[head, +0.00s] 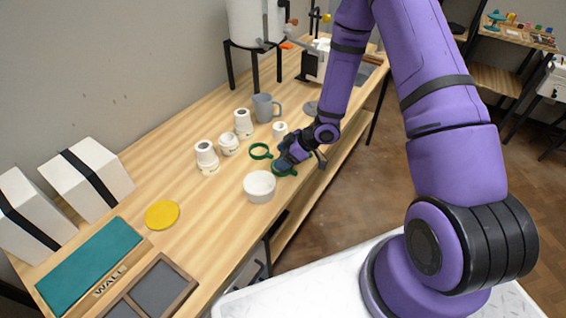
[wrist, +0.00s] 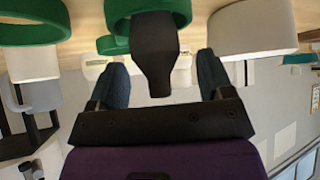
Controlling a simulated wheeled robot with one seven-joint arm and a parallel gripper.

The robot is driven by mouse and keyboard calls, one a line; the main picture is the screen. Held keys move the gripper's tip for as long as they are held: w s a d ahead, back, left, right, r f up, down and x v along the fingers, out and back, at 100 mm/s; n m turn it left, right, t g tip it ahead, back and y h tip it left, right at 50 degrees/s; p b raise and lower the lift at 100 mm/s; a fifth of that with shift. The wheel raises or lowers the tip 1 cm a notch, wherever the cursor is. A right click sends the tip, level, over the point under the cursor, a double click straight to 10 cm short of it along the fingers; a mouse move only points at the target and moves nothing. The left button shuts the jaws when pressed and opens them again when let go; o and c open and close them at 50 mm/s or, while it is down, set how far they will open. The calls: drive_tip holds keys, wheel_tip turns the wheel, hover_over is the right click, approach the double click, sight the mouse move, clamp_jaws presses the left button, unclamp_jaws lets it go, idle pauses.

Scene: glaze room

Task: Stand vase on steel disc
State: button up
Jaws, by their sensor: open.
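My gripper (head: 289,159) is low over the table's right edge, open, around the dark handle (wrist: 155,55) of a green ring (head: 285,170). In the wrist view the handle lies between my two blue fingers (wrist: 165,72), with gaps beside it. The steel disc seems to be the flat grey round (head: 310,107) beside my arm, farther back. Several white pieces stand on the table; two taller ones with narrower tops, one at the front (head: 207,158) and one behind (head: 243,124), look most like vases. I cannot tell which is the vase.
A second green ring (head: 260,151) lies left of my gripper. A white bowl (head: 259,187) stands in front, a grey mug (head: 264,108) behind. A yellow disc (head: 162,214), white boxes (head: 88,180) and a teal panel (head: 90,268) are at left. The table's front middle is clear.

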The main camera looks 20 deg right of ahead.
drive_tip(key=shift+x, duration=0.8)
drive_tip(key=shift+c, duration=0.2)
drive_tip(key=c, duration=0.9)
drive_tip(key=shift+o, duration=0.2)
drive_tip(key=shift+r, duration=0.1)
